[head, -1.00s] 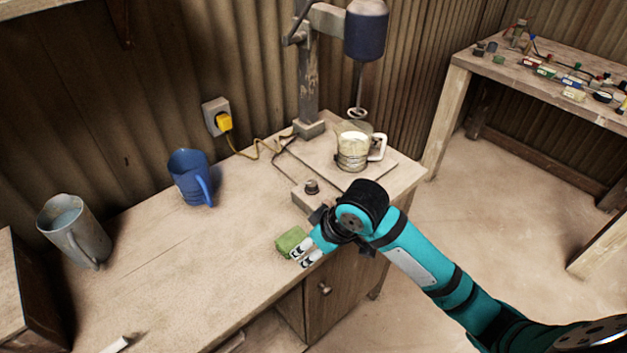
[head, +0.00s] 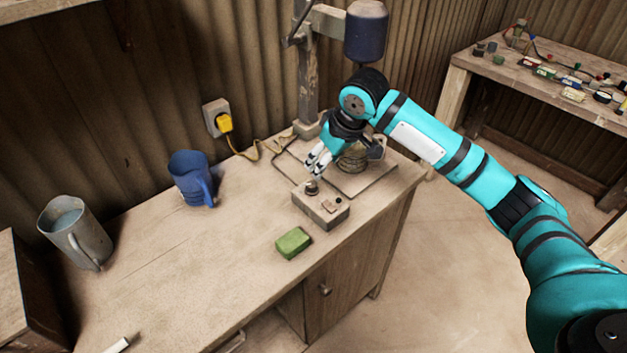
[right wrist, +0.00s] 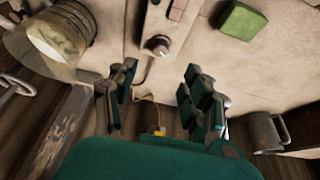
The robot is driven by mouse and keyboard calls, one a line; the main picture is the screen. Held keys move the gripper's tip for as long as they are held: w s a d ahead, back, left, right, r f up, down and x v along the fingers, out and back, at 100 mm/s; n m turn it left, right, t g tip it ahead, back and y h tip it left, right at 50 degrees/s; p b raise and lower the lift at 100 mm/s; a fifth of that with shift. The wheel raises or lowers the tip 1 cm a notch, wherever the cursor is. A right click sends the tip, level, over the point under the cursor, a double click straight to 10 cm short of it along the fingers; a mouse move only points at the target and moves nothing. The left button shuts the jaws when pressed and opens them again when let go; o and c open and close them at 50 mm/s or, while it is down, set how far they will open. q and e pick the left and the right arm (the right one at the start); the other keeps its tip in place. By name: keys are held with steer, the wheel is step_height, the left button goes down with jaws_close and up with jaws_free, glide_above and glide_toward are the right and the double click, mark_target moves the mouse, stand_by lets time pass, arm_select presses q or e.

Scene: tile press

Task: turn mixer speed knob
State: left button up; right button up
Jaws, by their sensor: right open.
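The mixer speed knob (head: 312,187) is a small dark knob on the left end of the control box (head: 333,217), near the front of the mixer base. In the right wrist view, the knob (right wrist: 160,45) shows with a pale top, ahead of the fingers and between their lines. My right gripper (head: 314,170) is open and empty, just above and behind the knob, fingers tilted down toward it. It also shows in the right wrist view (right wrist: 158,78) with its fingers apart. I see no contact with the knob. My left gripper is not in view.
The mixer (head: 366,32) stands behind my right arm, with a jug (head: 352,160) on its base partly hidden. A green block (head: 293,242) lies in front of the control box. A blue mug (head: 188,178) and a grey jug (head: 75,232) stand left. The table's middle is clear.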

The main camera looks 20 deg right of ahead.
mark_target(312, 184)
steer(key=x, duration=1)
steer(key=shift+w+f+p, duration=0.2)
steer(key=shift+p, duration=0.2)
jaws_close()
